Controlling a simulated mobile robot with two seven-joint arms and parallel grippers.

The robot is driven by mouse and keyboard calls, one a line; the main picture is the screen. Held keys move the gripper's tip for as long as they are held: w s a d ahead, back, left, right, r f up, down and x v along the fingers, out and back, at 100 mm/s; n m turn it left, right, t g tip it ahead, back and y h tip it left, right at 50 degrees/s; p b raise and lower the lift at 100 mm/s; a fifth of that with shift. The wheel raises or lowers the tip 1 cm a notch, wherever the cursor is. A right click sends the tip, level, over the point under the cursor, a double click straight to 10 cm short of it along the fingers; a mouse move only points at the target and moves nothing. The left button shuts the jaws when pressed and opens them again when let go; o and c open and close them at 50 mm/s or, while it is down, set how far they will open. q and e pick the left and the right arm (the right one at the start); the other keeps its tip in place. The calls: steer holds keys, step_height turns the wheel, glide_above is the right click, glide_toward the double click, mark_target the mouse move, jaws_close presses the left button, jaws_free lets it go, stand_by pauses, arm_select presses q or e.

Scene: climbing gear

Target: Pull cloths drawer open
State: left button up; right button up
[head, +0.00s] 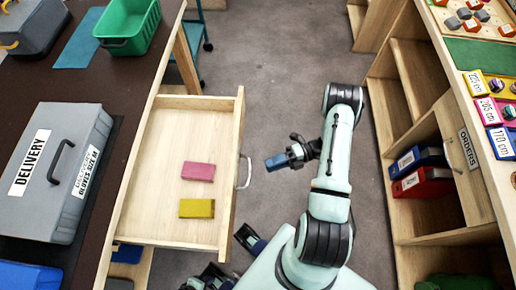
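A light wooden drawer (165,150) stands pulled out from under the dark-topped bench at the left. A flat pink piece (198,171) and a flat yellow piece (197,208), perhaps folded cloths, lie in it. The drawer's pale curved handle (246,173) is on its right-hand front. My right gripper (284,158) is over the floor to the right of the handle, apart from it. Its fingers are seen edge-on, so their opening is unclear. My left gripper (226,260) is low at the bottom edge, near the drawer's near corner, partly cut off, with fingers seeming apart.
The bench (118,65) carries a grey DELIVERY case (88,150), a green bin (128,22) and a teal cloth-like sheet (80,40). A wooden shelf unit (405,95) at the right holds blue and red binders and an ORDERS panel (462,150). Grey floor (275,60) is clear between.

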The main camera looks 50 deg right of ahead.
steer(key=shift+v, duration=2.1)
